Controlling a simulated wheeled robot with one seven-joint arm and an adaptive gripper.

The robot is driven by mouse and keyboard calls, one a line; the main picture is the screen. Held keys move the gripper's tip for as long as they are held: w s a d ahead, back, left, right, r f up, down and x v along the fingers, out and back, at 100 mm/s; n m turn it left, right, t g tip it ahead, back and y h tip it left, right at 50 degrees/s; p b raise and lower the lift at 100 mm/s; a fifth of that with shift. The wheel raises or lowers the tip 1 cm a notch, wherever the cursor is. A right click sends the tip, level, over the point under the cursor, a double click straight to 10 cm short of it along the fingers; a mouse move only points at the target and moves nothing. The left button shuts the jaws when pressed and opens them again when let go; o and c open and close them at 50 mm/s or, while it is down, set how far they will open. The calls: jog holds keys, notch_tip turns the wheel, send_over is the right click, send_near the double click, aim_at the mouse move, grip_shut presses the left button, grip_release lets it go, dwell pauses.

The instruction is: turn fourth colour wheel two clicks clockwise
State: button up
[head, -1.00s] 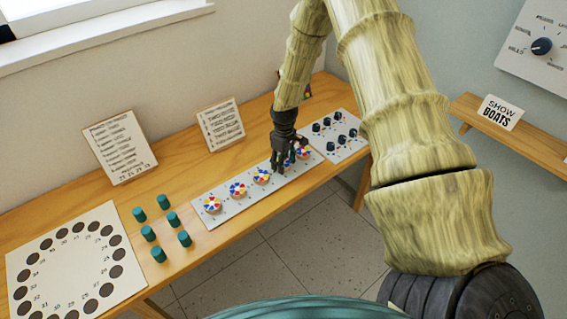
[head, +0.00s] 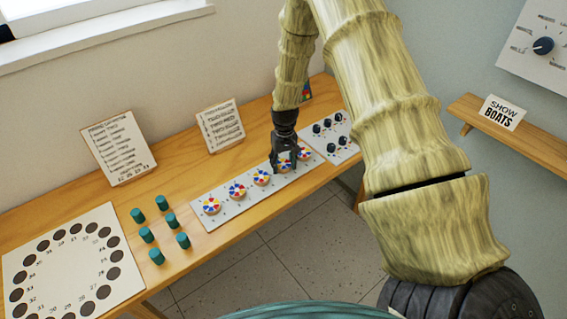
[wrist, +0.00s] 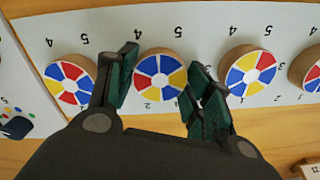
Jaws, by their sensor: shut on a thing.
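A pale strip panel (head: 222,215) on the table carries a row of colour wheels with red, yellow, blue and white sectors. In the head view, the first wheel (head: 211,206), second wheel (head: 237,190) and third wheel (head: 262,177) stand clear to the left, and the fifth wheel (head: 304,153) is to the right. My gripper (head: 283,166) is down over the fourth wheel and partly hides it. In the wrist view, the fourth wheel (wrist: 160,80) sits between the green-padded fingers of my gripper (wrist: 165,88), which is shut on its sides.
Several teal pegs (head: 171,220) and a board with dark round spots (head: 76,262) lie to the left. A panel of dark knobs (head: 345,148) is just right of the wheels. Two text cards (head: 118,148) (head: 220,125) stand behind. A shelf (head: 520,138) is on the right wall.

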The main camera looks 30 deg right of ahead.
aim_at(284, 164)
jog(key=shift+w+d+r, duration=0.1)
jog(key=shift+w+r, duration=0.05)
jog(key=o, duration=0.8)
jog(key=shift+o, duration=1.1)
notch_tip(284, 164, up, 12)
jog(key=shift+s+d+f, duration=0.1)
jog(key=shift+s+f, duration=0.1)
